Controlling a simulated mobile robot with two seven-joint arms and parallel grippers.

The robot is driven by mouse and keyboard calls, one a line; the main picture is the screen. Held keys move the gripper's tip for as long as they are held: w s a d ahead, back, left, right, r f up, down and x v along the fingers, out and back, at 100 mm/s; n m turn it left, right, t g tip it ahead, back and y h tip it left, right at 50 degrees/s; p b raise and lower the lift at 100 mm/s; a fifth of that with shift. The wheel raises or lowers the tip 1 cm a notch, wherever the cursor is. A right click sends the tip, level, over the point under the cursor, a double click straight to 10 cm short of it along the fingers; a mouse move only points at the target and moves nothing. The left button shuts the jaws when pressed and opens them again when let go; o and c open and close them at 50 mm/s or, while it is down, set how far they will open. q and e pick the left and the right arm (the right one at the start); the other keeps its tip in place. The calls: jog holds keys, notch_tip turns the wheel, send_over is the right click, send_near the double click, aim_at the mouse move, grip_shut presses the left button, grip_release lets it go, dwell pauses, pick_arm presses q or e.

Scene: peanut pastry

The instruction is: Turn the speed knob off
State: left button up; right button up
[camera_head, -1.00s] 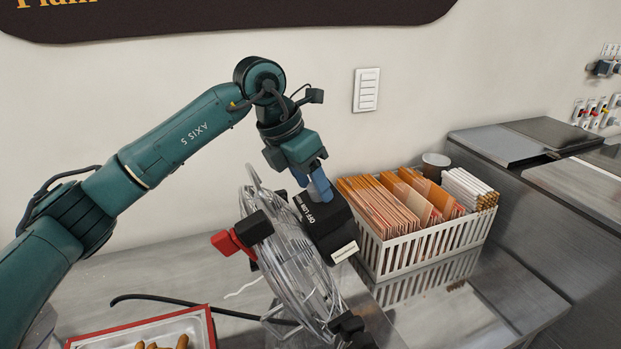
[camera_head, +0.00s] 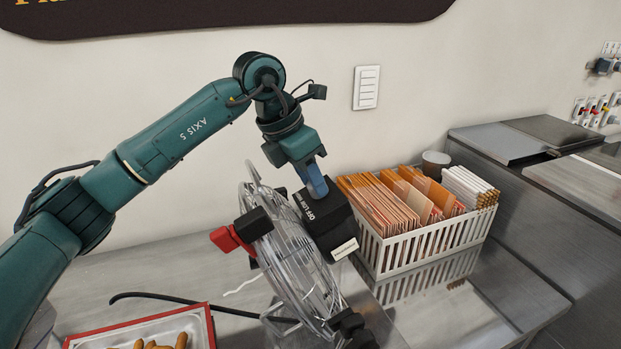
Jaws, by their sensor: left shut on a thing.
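A wire-caged fan (camera_head: 290,258) stands on the metal counter, seen nearly edge-on. Its black motor housing (camera_head: 325,222) faces right and carries white "OFF LOW" lettering and a pale label. My left gripper (camera_head: 317,182) reaches down to the top of this housing, its bluish fingers close together at the lettered part. It is shut on the speed knob, which the fingers hide. My right gripper is not in view.
A white slatted basket (camera_head: 400,257) of orange and tan packets stands right of the fan. A red-rimmed tray (camera_head: 208,325) with peanut-shaped pastries is at the lower left. A red clamp (camera_head: 228,240) sits at the fan's left. A black cable (camera_head: 180,299) lies behind the tray.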

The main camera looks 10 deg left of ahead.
pick_arm(q)
jog(key=shift+f+m+b, duration=0.1)
jog(key=shift+m+b, duration=0.5)
jog(key=shift+m, duration=0.5)
jog(key=shift+w+m+b, duration=0.1)
jog(key=shift+m+b, duration=0.3)
jog(key=shift+m, duration=0.5)
jog(key=m+b, duration=0.1)
jog(key=m, duration=0.2)
jog(key=shift+m, duration=0.3)
jog(key=m, duration=0.2)
jog(key=shift+m+b, duration=0.35)
jog(key=shift+m, duration=0.05)
jog(key=m, duration=0.3)
jog(key=shift+m+b, duration=0.4)
jog(key=shift+m, duration=1.3)
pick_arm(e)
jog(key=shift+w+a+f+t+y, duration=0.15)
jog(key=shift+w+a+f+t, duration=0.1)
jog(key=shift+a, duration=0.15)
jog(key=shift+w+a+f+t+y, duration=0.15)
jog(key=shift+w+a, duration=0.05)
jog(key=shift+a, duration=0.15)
pick_arm(q)
jog(key=o, duration=0.9)
jog(key=shift+o, duration=0.4)
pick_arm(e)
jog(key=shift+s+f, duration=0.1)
